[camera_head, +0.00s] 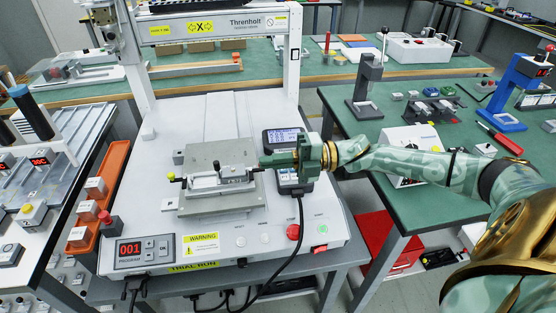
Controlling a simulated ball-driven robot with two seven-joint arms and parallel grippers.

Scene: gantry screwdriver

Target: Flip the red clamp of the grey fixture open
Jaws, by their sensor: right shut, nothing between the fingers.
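The grey fixture (215,200) is a stepped plate on the white bed of the gantry machine, near the picture's centre. A low clamp assembly (222,177) with a light bar and dark ends lies across its top. My left gripper is out of view.
A handheld pendant (283,139) stands behind my right gripper, its black cable running down the machine's front. The gantry frame (292,60) rises behind. A red button (293,231) and a program display (131,251) are on the front panel. Green benches with tools stand right and behind.

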